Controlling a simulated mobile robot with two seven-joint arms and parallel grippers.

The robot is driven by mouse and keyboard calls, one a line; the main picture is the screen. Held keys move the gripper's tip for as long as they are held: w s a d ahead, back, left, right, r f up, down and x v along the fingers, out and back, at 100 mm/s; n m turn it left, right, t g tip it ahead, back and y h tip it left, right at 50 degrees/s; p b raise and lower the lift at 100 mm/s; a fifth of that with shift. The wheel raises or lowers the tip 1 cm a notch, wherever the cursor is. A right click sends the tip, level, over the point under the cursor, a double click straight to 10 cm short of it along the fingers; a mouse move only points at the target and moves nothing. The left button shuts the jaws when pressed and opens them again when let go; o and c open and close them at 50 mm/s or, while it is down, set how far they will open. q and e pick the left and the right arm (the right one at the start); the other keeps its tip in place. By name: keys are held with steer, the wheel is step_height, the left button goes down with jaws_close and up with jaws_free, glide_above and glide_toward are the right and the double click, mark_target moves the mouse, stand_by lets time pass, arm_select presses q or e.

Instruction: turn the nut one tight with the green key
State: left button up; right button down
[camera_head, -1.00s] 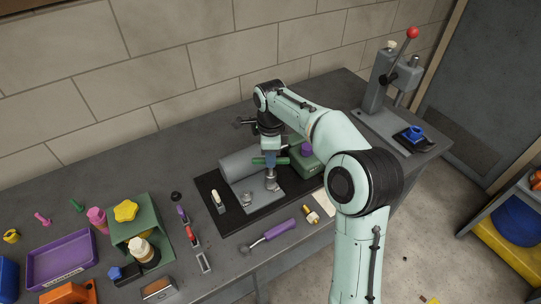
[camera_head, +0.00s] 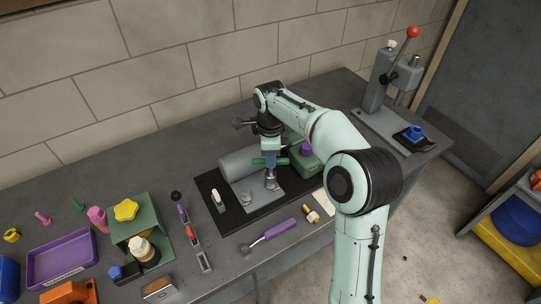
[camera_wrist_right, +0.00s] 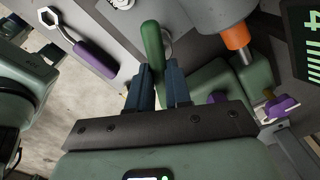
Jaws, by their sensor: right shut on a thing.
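My right gripper (camera_head: 269,156) is shut on the green key, whose green handle (camera_head: 260,162) lies crosswise in the jaws. The handle also shows between the blue fingers of my gripper (camera_wrist_right: 158,88) in the right wrist view, where the green key (camera_wrist_right: 151,45) sticks out past them. The key's metal end (camera_head: 271,182) points down at the grey plate of the fixture (camera_head: 262,197). The nut under it is hidden, so I cannot tell how it is seated. Another metal nut (camera_head: 247,199) sits on the plate to the left. My left gripper is out of view.
A purple-handled wrench (camera_head: 280,229) lies in front of the black mat (camera_head: 231,220). A green box with a purple knob (camera_head: 307,149) stands close to the gripper's right. A green stand (camera_head: 143,207) and a purple tray (camera_head: 62,258) are on the left. A lever press (camera_head: 380,85) stands back right.

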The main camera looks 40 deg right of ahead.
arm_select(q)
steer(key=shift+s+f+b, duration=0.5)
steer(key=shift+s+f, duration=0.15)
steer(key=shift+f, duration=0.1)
arm_select(e)
steer(key=shift+f, duration=1.45)
steer(key=c, duration=1)
jaws_free()
steer(key=shift+r+p, duration=1.3)
steer(key=shift+r, duration=1.3)
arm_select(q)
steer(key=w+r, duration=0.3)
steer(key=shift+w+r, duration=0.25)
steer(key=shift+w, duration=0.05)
arm_select(e)
steer(key=shift+f, duration=0.1)
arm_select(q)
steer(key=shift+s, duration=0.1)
